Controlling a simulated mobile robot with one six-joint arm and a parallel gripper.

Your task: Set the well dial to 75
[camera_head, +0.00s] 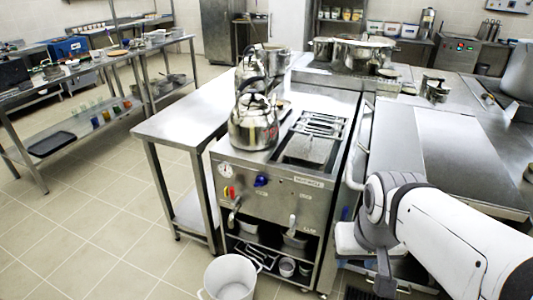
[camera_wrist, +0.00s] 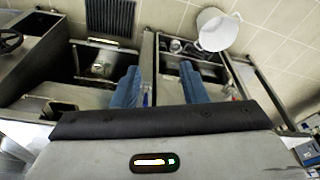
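The front of the steel well unit (camera_head: 275,195) faces me in the middle of the head view. A blue knob (camera_head: 261,180) sits on its panel, likely the well dial; its markings and setting are too small to read. A round white gauge (camera_head: 223,169) is at the panel's upper left. My arm is to the right of the unit, with the gripper away from the knob.
A kettle (camera_head: 253,125) stands on the unit's left top. A white bucket (camera_head: 230,278) is on the floor before it, and also in the wrist view (camera_wrist: 217,31). A vertical handle (camera_head: 357,150) stands out at the right. Open tiled floor lies left.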

